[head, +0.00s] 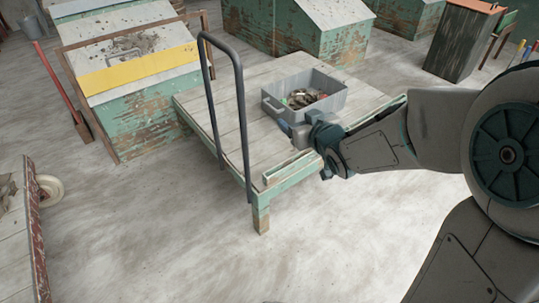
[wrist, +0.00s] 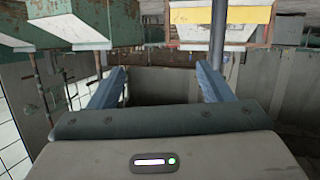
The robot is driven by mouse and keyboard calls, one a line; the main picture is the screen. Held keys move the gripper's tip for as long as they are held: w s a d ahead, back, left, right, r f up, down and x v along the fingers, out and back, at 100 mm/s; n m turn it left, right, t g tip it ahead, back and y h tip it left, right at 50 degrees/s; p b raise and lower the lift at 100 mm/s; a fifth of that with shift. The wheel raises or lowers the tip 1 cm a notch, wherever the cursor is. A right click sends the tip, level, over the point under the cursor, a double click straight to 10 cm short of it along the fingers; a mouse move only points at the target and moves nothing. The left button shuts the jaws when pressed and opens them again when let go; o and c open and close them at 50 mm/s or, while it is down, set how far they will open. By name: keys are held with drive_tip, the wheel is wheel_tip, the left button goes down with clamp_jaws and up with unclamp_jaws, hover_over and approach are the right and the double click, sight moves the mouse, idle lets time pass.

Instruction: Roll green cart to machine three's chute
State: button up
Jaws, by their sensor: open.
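A low green-framed platform with a pale plank top (head: 228,108) stands in the middle of the head view; it looks like the green cart, though I see a leg and no wheels. A grey U-shaped push handle (head: 240,105) rises at its left end. My gripper (head: 285,127) is over the platform's near right part, just in front of a grey bin. In the wrist view my gripper (wrist: 160,76) is open, with nothing seen held between its blue fingers. A post, probably the handle (wrist: 218,32), shows beyond the right finger. No machine number is readable.
A green machine with a yellow band (head: 140,70) and clay scraps on top stands behind left. The grey bin (head: 330,100) holds scraps. More green machines (head: 325,30) stand at the back. A red-edged cart (head: 36,235) is at lower left. The front floor is clear.

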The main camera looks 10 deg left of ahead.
sight(244, 122)
drive_tip(key=s+a+f+n+y+b, duration=0.1)
drive_tip(key=a+f+n+y+b, duration=0.1)
drive_tip(key=a+f+y+b, duration=0.4)
drive_tip(key=shift+g, duration=0.3)
drive_tip(key=x, duration=0.4)
drive_tip(key=f+x, duration=0.1)
drive_tip(key=x, duration=0.4)
drive_tip(key=s+a+x, duration=0.1)
drive_tip(key=x, duration=0.3)
drive_tip(key=shift+a+f, duration=0.15)
drive_tip(key=shift+f, duration=0.05)
clamp_jaws()
drive_tip(key=shift+s+a, duration=0.1)
